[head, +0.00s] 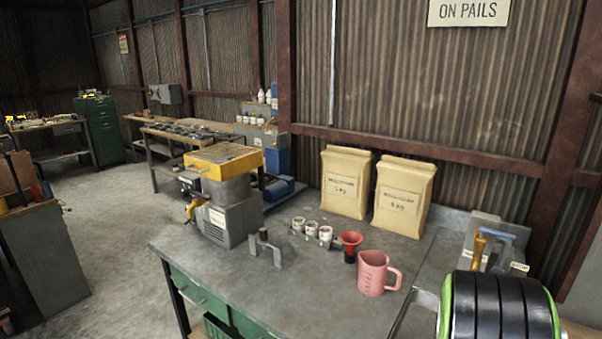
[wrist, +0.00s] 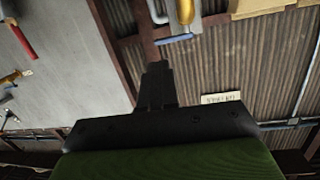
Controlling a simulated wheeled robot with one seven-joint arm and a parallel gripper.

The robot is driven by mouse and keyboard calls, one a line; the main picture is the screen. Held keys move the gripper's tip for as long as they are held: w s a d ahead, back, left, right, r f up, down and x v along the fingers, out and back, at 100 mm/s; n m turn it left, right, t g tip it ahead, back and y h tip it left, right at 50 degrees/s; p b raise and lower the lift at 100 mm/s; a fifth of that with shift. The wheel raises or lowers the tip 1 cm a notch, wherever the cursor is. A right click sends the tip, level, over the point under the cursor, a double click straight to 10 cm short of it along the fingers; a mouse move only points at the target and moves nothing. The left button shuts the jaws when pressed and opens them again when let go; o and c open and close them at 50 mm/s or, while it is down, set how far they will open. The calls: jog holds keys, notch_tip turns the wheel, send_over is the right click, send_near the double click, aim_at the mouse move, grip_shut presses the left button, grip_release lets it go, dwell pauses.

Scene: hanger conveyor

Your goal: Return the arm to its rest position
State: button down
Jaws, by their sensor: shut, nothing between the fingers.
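In the wrist view my gripper (wrist: 157,68) shows as dark fingers pressed together, with nothing between them. It points up into open air, with the corrugated wall and a rust-brown beam behind it. No object touches the fingers. In the head view the gripper itself is not visible. A black, green-ringed part of my arm fills the lower right corner there, in front of the bench's right end.
The grey workbench (head: 215,262) holds a yellow-topped machine (head: 228,205), two paper sacks (head: 346,182), several small white pots (head: 312,229), a red funnel (head: 350,241) and a pink jug (head: 372,274). A tap (head: 480,246) stands at the right. Concrete floor lies open at left.

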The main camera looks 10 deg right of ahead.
jog(key=s+a+r+n+g+y, duration=0.1)
jog(key=s+a+n+y, duration=0.3)
jog(key=a, duration=0.8)
jog(key=s+a+r+n+g+y, duration=0.1)
jog(key=s+a+y, duration=0.45)
jog(key=a, duration=0.75)
jog(key=s+a+f+n+g+y, duration=0.2)
jog(key=s+a+n, duration=0.3)
jog(key=s+a, duration=0.4)
jog(key=s+g, duration=0.1)
jog(key=s, duration=0.4)
jog(key=shift+a+f+n+y, duration=0.2)
jog(key=shift+a+n+y, duration=0.1)
jog(key=shift+a+y, duration=0.1)
jog(key=c, duration=1.8)
grip_release()
jog(key=shift+c, duration=0.2)
